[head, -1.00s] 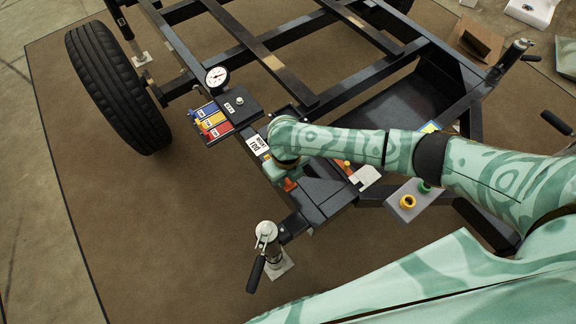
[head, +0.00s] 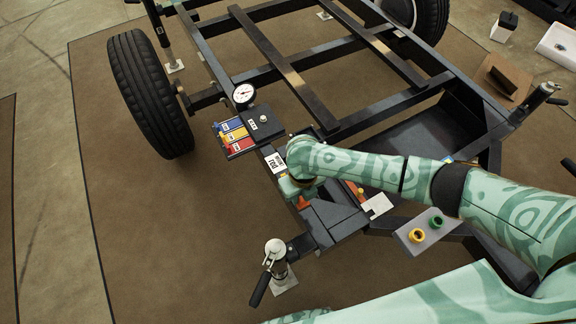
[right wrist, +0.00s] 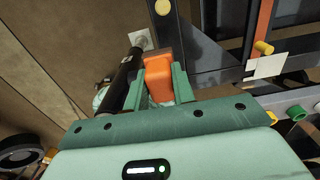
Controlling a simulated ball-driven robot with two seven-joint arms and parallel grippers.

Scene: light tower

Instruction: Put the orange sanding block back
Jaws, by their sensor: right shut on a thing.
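The orange sanding block (right wrist: 158,80) is between the two green fingers of my right gripper (right wrist: 158,90) in the right wrist view, and the gripper is shut on it. In the head view the right gripper (head: 298,192) is over the black frame near its front corner, and a small orange part of the block (head: 302,202) shows below it. My arm and hand hide most of the block there. I cannot tell whether the block touches the frame. My left gripper is not in view.
A tray with blue, yellow and red pieces (head: 234,135) sits on the frame beside a dial gauge (head: 243,93). A jack (head: 275,255) stands at the front corner. A grey plate (head: 422,232) carries a yellow and a green ring. A tyre (head: 150,95) is at left.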

